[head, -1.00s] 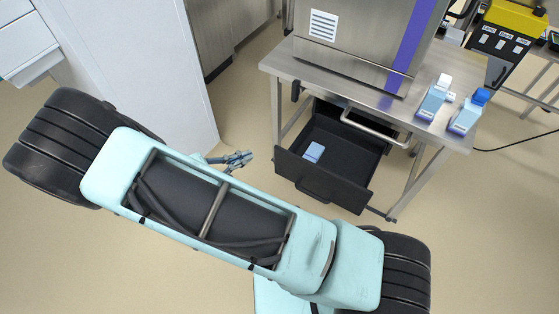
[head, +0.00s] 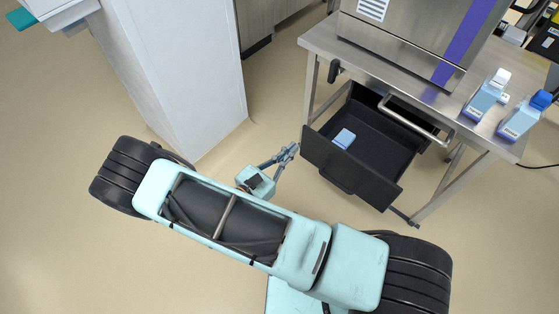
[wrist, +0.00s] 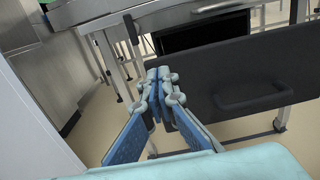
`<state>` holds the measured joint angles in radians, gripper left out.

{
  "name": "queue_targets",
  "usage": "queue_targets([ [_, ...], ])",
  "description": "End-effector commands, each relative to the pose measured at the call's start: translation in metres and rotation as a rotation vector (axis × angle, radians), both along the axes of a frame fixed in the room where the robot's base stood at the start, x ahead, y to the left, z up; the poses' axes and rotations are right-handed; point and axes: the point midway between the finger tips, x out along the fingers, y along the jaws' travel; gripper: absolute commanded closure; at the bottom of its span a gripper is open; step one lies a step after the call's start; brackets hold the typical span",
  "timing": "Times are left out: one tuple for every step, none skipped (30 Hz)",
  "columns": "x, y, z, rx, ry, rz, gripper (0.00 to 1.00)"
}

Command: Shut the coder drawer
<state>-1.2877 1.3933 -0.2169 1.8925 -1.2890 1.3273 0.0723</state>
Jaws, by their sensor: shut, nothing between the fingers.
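The coder drawer (head: 351,172) is a black drawer pulled out from under the steel table, with a small blue-and-white box (head: 343,138) lying inside. Its dark front panel with a bar handle (wrist: 252,99) fills the right of the wrist view. My gripper (head: 289,152) is shut and empty. In the head view it is just left of the drawer front's left end. In the wrist view my gripper (wrist: 165,83) points forward, left of the handle and near the panel's left edge. I cannot tell whether it touches the panel.
The steel table (head: 400,73) carries the sealer machine (head: 420,30) and two bottles, one with a white cap (head: 485,95) and one with a blue cap (head: 524,116). A tall white cabinet (head: 170,70) stands at left. Floor between cabinet and drawer is clear.

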Motion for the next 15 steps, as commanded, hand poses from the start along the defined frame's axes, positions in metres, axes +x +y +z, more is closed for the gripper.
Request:
queue_targets([
  [0.009, -0.008, -0.001, -0.001, 0.000, -0.004, 1.00],
  [0.014, -0.011, -0.001, -0.001, 0.000, -0.003, 1.00],
  [0.020, -0.016, -0.001, -0.002, 0.000, -0.003, 1.00],
  [0.024, -0.019, -0.001, -0.001, 0.000, -0.004, 1.00],
  [0.028, -0.021, -0.002, -0.001, 0.001, -0.003, 1.00],
  [0.033, -0.025, -0.001, -0.001, 0.001, -0.002, 1.00],
  [0.035, -0.027, -0.001, 0.000, 0.000, -0.002, 1.00],
  [0.038, -0.029, -0.001, 0.000, 0.000, -0.002, 1.00],
  [0.042, -0.031, -0.001, 0.001, 0.001, -0.001, 1.00],
  [0.044, -0.032, -0.001, 0.001, 0.000, -0.001, 1.00],
  [0.045, -0.033, -0.001, 0.001, 0.000, -0.001, 1.00],
  [0.047, -0.035, -0.001, 0.001, 0.000, -0.001, 1.00],
  [0.048, -0.035, -0.001, 0.001, 0.000, -0.001, 1.00],
  [0.049, -0.036, 0.000, 0.001, 0.000, -0.001, 1.00],
  [0.049, -0.036, 0.000, 0.001, 0.000, 0.000, 1.00],
])
